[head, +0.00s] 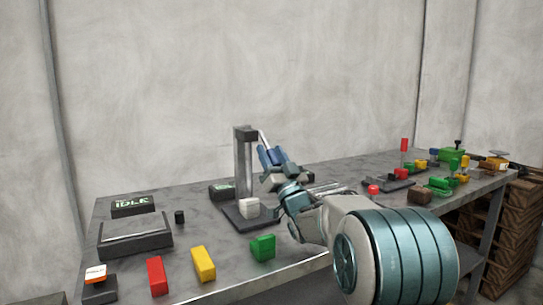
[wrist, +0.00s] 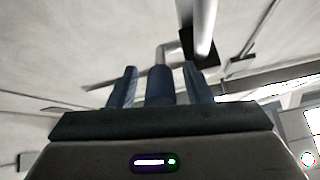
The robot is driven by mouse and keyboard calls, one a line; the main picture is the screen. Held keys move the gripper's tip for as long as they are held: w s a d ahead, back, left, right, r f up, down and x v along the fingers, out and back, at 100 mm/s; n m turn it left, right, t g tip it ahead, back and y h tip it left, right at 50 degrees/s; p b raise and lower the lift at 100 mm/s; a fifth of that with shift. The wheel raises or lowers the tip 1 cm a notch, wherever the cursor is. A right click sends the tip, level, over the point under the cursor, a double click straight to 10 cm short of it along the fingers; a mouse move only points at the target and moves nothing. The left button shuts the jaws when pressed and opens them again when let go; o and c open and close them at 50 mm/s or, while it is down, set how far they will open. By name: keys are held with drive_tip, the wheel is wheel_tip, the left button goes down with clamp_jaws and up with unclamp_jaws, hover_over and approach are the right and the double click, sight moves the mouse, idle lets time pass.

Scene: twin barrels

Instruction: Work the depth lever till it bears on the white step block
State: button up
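The depth lever is a thin pale rod (head: 264,140) coming from the top of a grey column in the head view. In the wrist view its rod (wrist: 166,54) bends into a dark blue grip (wrist: 160,88). My gripper (head: 271,156) is up at the lever, right of the column. In the wrist view the grip stands between the two blue fingers of my gripper (wrist: 160,85), with a narrow gap on each side. The fingers are open around it. The white step block (head: 249,207) sits on the dark base at the column's foot, well below the lever.
The grey column (head: 243,175) stands close left of my gripper. Red (head: 157,276), yellow (head: 203,264) and green (head: 263,247) blocks lie along the bench's front. A display reading IDLE (head: 133,204) is at the left. Several coloured parts crowd the right end.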

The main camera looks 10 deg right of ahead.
sight(278, 161)
drive_tip(key=shift+s+f, duration=0.3)
drive_tip(key=shift+s, duration=0.05)
drive_tip(key=v, duration=0.2)
drive_tip(key=shift+s+d, duration=0.2)
drive_tip(key=shift+s, duration=0.15)
drive_tip(key=s+d+p, duration=0.1)
drive_tip(key=s+d, duration=0.2)
drive_tip(key=s, duration=0.7)
drive_tip(key=shift+s+d, duration=0.25)
drive_tip(key=shift+s, duration=0.15)
